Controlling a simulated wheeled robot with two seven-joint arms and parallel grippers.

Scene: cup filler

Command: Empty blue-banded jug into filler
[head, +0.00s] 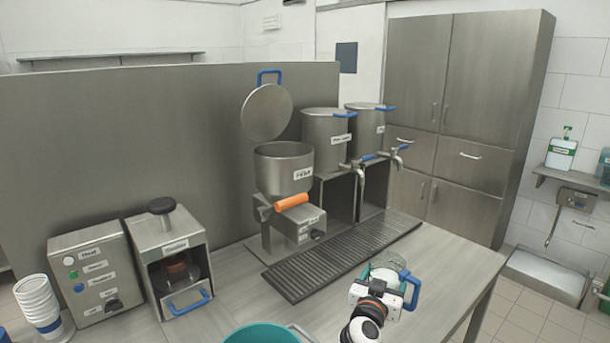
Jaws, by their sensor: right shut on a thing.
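The filler's steel hopper (284,172) stands on the counter near the middle of the head view. Its round lid (267,113) with a blue handle is tilted up, so the hopper is open at the top. An orange grip (291,202) sits below the hopper. My right gripper (382,287) is at the front right and is shut on a jug with a blue handle (411,290). The jug's greyish body (385,262) is partly hidden behind the gripper; its band and contents cannot be made out. My left gripper is not in view.
Two steel urns (326,140) with taps stand right of the filler. A dark drip grate (340,258) lies in front of them. At left are a control box (88,270), a press machine (168,250) and stacked cups (38,300). A teal bowl (262,335) is at the front edge.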

